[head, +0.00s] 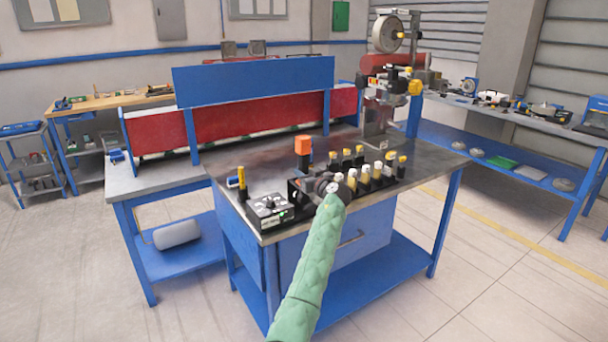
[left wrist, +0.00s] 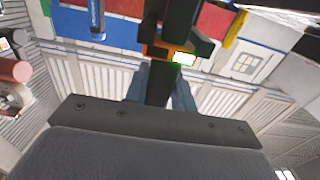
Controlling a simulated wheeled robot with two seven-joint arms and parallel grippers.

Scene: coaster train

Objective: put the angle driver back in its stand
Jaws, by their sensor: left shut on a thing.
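My left gripper (head: 318,186), at the end of the green-sleeved arm, is over the front of the steel-topped bench. In the left wrist view it is shut on a dark upright tool, which I take to be the angle driver (left wrist: 162,88), with an orange band and a small lit display. In the head view an orange block on a black stem (head: 302,144) rises just behind the gripper and looks like the driver's top end. The driver's lower end is hidden. A black part beside the gripper may be its stand; I cannot tell whether they touch.
A black control box with knobs (head: 268,210) is left of the gripper. A row of yellow- and white-topped black holders (head: 364,178) is close on the right. A yellow-and-black tool (head: 242,183) stands at the left edge. A press-like machine (head: 385,90) stands behind right.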

